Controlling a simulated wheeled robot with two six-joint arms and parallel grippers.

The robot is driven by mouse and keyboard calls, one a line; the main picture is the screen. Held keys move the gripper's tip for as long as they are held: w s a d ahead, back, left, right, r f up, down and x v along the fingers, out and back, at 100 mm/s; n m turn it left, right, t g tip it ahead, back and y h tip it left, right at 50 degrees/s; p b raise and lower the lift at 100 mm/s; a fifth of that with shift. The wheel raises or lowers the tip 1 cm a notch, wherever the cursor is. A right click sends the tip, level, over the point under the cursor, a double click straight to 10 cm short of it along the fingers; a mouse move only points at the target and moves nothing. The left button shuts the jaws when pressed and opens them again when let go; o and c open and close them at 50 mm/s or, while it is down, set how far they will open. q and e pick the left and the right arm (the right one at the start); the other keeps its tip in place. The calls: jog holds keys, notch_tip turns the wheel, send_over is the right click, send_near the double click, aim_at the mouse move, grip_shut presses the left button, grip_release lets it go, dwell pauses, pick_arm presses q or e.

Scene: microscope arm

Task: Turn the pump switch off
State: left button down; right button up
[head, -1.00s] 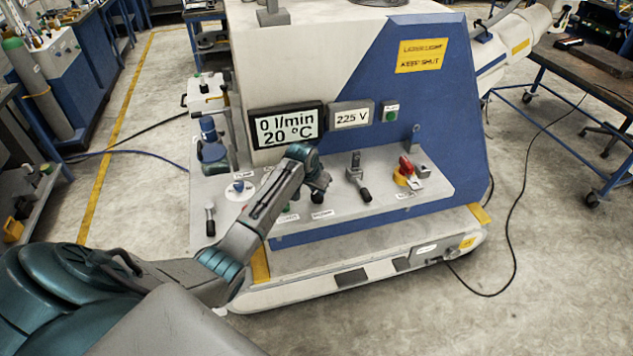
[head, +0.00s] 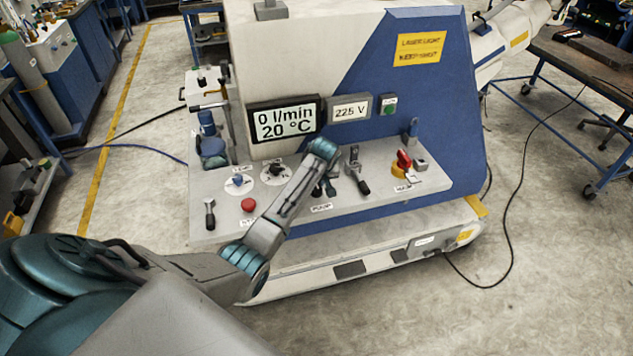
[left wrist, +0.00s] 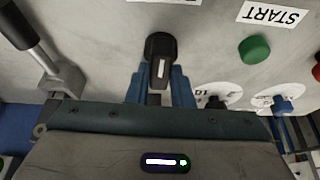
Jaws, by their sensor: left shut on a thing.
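The pump switch is a black knob with a white mark (left wrist: 158,50) on the grey panel. In the left wrist view it sits between the two blue fingers of my left gripper (left wrist: 160,82), which is shut on it. The display (head: 284,123) reads 0 l/min and 20 °C. My right gripper is not in view.
A black-handled lever (head: 361,183) stands close right of my left gripper. Further right is a red and yellow switch (head: 402,164). A red button (head: 248,204), a blue knob (head: 238,180) and another lever (head: 210,214) are to the left. A green button (left wrist: 254,49) is nearby.

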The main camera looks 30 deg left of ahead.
pick_arm(q)
jog(key=shift+r+n, duration=0.1)
jog(key=shift+n, duration=0.3)
jog(key=c, duration=1.3)
grip_release()
jog(key=b+v, duration=0.3)
jog(key=v, duration=0.7)
jog(key=shift+d+r+b, duration=0.25)
jog(key=shift+r+b, duration=0.05)
